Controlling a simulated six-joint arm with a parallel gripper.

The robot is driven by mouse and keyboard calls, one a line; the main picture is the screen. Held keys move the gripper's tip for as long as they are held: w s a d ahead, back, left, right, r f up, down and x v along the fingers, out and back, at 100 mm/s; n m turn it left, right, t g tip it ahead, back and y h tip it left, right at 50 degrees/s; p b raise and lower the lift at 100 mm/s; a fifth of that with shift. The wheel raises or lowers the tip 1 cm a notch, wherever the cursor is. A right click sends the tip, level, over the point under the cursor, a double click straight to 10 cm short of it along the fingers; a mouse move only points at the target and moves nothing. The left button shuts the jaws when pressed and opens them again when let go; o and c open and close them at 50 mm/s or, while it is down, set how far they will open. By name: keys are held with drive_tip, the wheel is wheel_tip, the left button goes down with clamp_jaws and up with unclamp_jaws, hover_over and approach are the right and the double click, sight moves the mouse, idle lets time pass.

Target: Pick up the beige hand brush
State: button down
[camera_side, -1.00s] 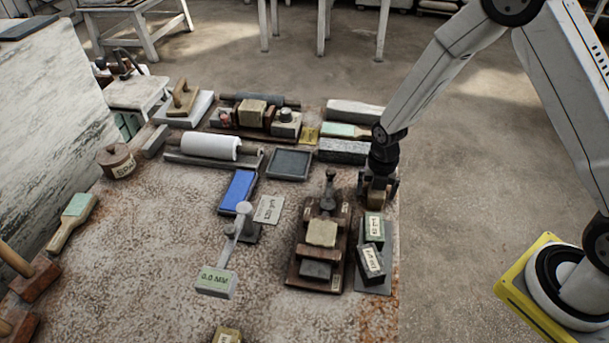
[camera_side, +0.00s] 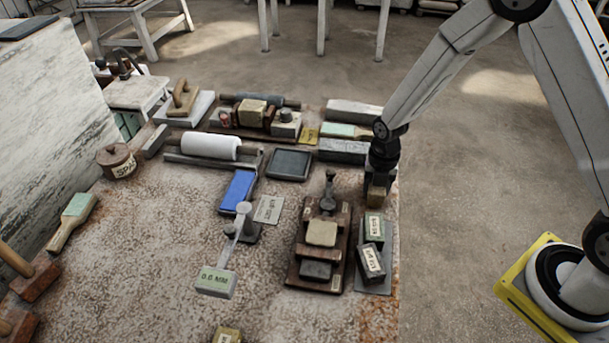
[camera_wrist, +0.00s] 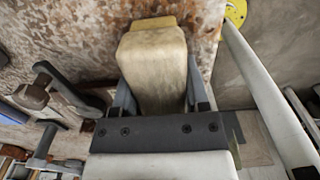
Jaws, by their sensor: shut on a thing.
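The gripper points down at the right edge of the stone table. The brush's underside is hidden, so I cannot tell whether it touches the surface below.
Two labelled blocks (camera_side: 372,245) lie on a grey slab just in front of the gripper. A wooden press-like stand (camera_side: 305,265) is to their left. A dark grey stone bar (camera_side: 343,151) lies behind. Open floor (camera_side: 450,200) is to the right.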

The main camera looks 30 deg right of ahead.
drive_tip(key=shift+r, duration=0.5)
drive_tip(key=s+r, duration=1.1)
drive_tip(key=s, duration=0.3)
drive_tip(key=c, duration=0.9)
unclamp_jaws()
drive_tip(key=c, duration=0.3)
